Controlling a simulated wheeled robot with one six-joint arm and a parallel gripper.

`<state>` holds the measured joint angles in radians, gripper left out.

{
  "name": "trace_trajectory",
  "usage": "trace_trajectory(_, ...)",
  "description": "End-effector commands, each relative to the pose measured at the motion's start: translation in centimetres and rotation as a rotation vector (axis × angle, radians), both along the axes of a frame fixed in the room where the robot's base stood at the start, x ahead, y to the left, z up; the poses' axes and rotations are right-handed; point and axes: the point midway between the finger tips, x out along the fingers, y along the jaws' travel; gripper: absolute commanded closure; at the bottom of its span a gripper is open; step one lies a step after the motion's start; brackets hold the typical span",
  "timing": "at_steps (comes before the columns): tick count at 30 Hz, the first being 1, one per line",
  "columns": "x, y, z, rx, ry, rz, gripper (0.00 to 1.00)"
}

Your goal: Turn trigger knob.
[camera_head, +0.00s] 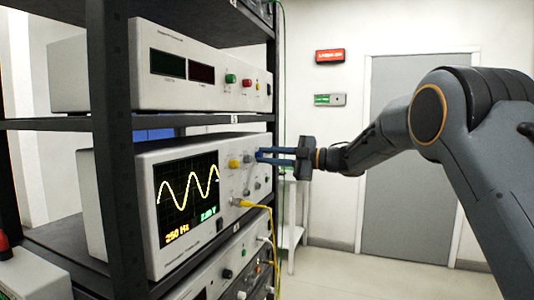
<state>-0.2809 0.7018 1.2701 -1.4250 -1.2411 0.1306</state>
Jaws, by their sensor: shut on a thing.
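The oscilloscope (130,212) stands on the middle shelf of a black rack, its screen (187,198) showing a yellow sine wave and "250 Hz". A yellow knob (234,164) and several grey knobs sit on its front panel, right of the screen. My gripper (260,155) reaches in from the right, level, with its blue fingers at the upper right of this panel. The fingers are shut on a small knob there, which they mostly hide. I cannot read the knob labels, so I cannot tell by label which one is the trigger knob.
Above is another instrument (100,85) with two dark displays and coloured knobs. A yellow cable (262,208) plugs into the panel below my fingers and hangs down. More instruments (215,275) sit below.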

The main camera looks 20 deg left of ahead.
Motion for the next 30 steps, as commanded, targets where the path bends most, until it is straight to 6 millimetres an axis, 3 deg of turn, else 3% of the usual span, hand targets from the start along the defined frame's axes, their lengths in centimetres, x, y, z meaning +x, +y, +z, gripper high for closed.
trace_trajectory(12, 0.07, -0.08, -0.05, 0.013, 0.175, -0.002, 1.0)
trace_trajectory(28, 0.07, -0.08, -0.12, 0.014, 0.193, -0.002, 1.0)
trace_trajectory(29, 0.07, -0.08, -0.12, 0.014, 0.193, -0.002, 0.78)
trace_trajectory(30, 0.06, -0.06, -0.12, 0.014, 0.193, -0.002, 0.71)
